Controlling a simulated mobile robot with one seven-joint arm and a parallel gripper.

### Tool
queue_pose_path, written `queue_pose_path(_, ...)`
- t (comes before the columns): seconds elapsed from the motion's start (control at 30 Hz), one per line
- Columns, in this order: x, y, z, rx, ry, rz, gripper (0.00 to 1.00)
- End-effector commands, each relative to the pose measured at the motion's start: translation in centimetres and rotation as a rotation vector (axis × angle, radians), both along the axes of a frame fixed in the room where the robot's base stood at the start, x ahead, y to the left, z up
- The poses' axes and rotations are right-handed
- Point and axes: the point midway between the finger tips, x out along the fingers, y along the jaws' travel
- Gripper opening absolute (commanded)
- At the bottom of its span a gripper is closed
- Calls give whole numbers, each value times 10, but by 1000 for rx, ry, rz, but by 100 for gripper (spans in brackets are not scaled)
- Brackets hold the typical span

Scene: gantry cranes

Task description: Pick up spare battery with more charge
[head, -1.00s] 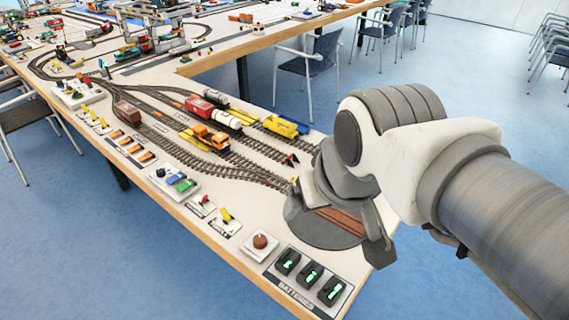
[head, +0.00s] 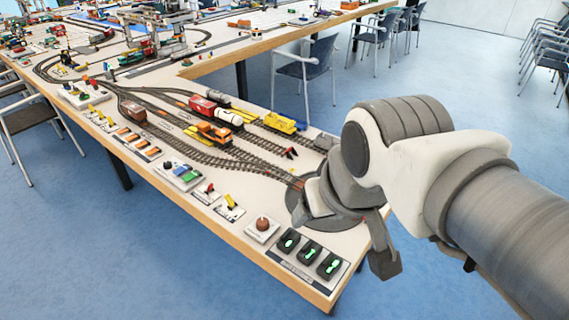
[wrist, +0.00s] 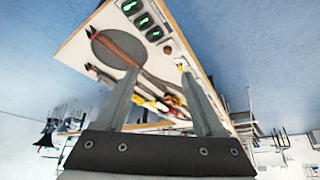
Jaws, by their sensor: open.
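Three dark batteries with green displays sit in a row on a light plate at the table's front corner: a left one (head: 289,240), a middle one (head: 309,251) and a right one (head: 331,265). The green marks differ, but are too small here to compare surely. The row also shows at the top of the wrist view, with one battery (wrist: 154,34) nearest my fingers. My gripper (head: 346,236) is open and empty, above and behind the batteries, partly covering the round turntable. In the wrist view my gripper (wrist: 160,72) has its fingers spread, apart from every battery.
A brown knob on a white base (head: 263,224) stands left of the batteries. The grey turntable (wrist: 118,48) lies beside them. Tracks with a yellow wagon (head: 280,123) and other rolling stock fill the table behind. The table's front edge runs close to the battery plate.

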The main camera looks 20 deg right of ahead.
Motion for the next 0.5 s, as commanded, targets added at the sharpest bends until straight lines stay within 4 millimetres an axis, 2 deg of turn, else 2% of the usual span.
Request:
queue_pose_path(0.27, 37, -19, -24, 74, 100, -228, 70)
queue_pose_path(0.5, 77, -46, -66, 149, 213, -496, 70)
